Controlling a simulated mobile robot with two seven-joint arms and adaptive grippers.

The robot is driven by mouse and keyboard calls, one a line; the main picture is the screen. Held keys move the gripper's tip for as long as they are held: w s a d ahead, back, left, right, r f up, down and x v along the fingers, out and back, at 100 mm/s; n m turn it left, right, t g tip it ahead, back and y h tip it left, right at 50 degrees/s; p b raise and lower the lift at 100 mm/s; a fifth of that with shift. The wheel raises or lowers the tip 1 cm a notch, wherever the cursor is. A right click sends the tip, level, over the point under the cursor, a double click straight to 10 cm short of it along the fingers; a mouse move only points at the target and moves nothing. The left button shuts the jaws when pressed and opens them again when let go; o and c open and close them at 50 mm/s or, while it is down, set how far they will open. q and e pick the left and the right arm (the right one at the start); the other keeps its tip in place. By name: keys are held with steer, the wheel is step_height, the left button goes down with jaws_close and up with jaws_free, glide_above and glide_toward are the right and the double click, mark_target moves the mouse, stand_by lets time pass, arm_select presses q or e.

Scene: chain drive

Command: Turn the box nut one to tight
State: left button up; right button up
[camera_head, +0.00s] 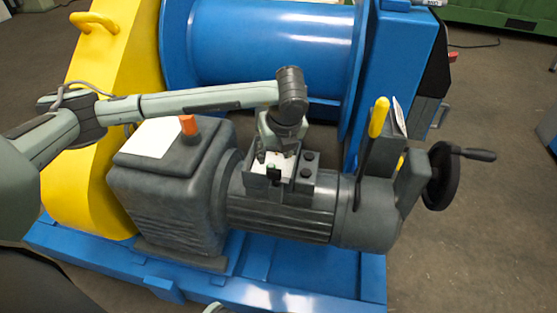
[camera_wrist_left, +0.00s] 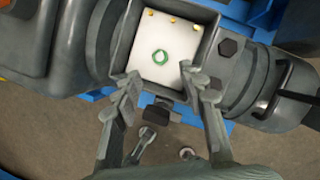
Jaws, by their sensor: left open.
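The open box (camera_wrist_left: 118,45) sits on top of the dark grey motor. It has a dark rim and a white inner plate (camera_wrist_left: 172,73), with a green ring (camera_wrist_left: 161,57) near the plate's middle. Several small brass-coloured nuts or studs (camera_wrist_left: 173,21) stand along the plate's far edge; I cannot tell which is box nut one. In the head view the box (camera_head: 272,186) is partly hidden by my left gripper (camera_head: 276,155). In the wrist view the left gripper (camera_wrist_left: 160,76) is open and empty, its fingertips on either side of the ring, over the box's near part.
Dark hex bolts (camera_wrist_left: 228,47) stand beside the box. Right of it in the head view are a yellow-handled lever (camera_head: 378,118) and a handwheel (camera_head: 443,176). A blue drum (camera_head: 260,45) is behind, a yellow guard (camera_head: 120,60) at left.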

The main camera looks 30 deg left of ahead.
arm_select(q)
steer(key=x, duration=0.7)
jaws_close()
